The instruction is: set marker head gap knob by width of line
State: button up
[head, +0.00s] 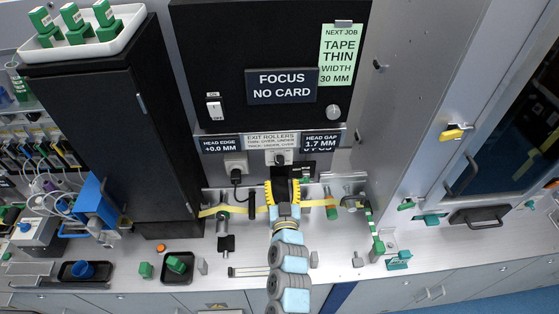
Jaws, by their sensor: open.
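My gripper (283,184), with yellow fingers, is open in the middle of the head view, reaching up to the machine above the bench. It is in front of the yellow strip (239,210) and hides the part behind it. A display reading "HEAD GAP 1.7 MM" (320,141) is up and to the right of my gripper; a second line below it is partly covered. The green card (340,55) reads "NEXT JOB, TAPE THIN, WIDTH 30 MM". I cannot make out which part is the head gap knob; the marker head area is partly hidden by my gripper.
Displays read "FOCUS NO CARD" (282,85) and "HEAD EDGE +0.0 MM" (220,145). An exit rollers note (271,139) is between the lower displays. A black cabinet (110,130) stands left and a grey panel (405,100) right. Small green parts and a black tray (178,280) occupy the bench.

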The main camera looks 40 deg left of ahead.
aim_at(280, 164)
jog(key=shift+x, duration=4.7)
grip_shut()
jog(key=shift+f, duration=0.1)
